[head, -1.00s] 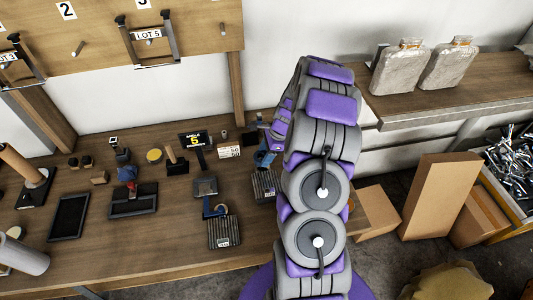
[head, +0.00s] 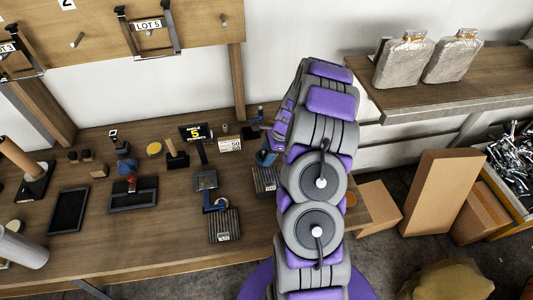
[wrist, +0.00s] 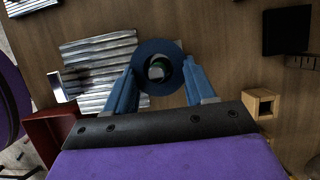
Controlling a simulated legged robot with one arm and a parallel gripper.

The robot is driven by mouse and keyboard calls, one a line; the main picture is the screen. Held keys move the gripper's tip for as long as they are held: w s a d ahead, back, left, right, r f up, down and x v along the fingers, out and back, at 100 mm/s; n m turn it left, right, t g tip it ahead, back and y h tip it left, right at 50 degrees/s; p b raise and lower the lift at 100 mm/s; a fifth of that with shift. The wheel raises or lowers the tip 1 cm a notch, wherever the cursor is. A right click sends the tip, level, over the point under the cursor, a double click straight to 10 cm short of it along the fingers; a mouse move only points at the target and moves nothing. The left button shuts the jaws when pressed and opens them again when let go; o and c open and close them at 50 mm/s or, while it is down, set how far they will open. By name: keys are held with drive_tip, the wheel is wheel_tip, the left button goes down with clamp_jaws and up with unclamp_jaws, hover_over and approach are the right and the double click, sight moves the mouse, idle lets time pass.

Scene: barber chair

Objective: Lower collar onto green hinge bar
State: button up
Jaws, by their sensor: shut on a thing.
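A blue ring-shaped collar (wrist: 158,48) is held between the two blue fingers of my gripper (wrist: 160,78) in the wrist view. The gripper is shut on it. Through its opening I see a pale curved edge and a dark green part (wrist: 160,70), perhaps the hinge bar. I cannot tell whether the collar is around this part or above it. In the head view my purple and grey arm hides most of the work spot; a bit of blue (head: 265,157) shows at its left edge, beside a ribbed grey block (head: 265,181).
A ribbed metal plate (wrist: 85,65) lies left of the collar in the wrist view. A red box (wrist: 50,130) and a small wooden block (wrist: 261,103) are near the gripper. In the head view a sign (head: 196,132) and another ribbed block (head: 225,226) stand left of my arm.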

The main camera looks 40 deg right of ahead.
drive_tip(key=shift+d, duration=0.15)
drive_tip(key=o, duration=0.8)
drive_tip(key=shift+d, duration=0.1)
drive_tip(key=o, duration=0.3)
drive_tip(key=shift+a, duration=0.2)
drive_tip(key=p+v, duration=0.3)
drive_tip(key=v, duration=1.4)
drive_tip(key=shift+r, duration=0.1)
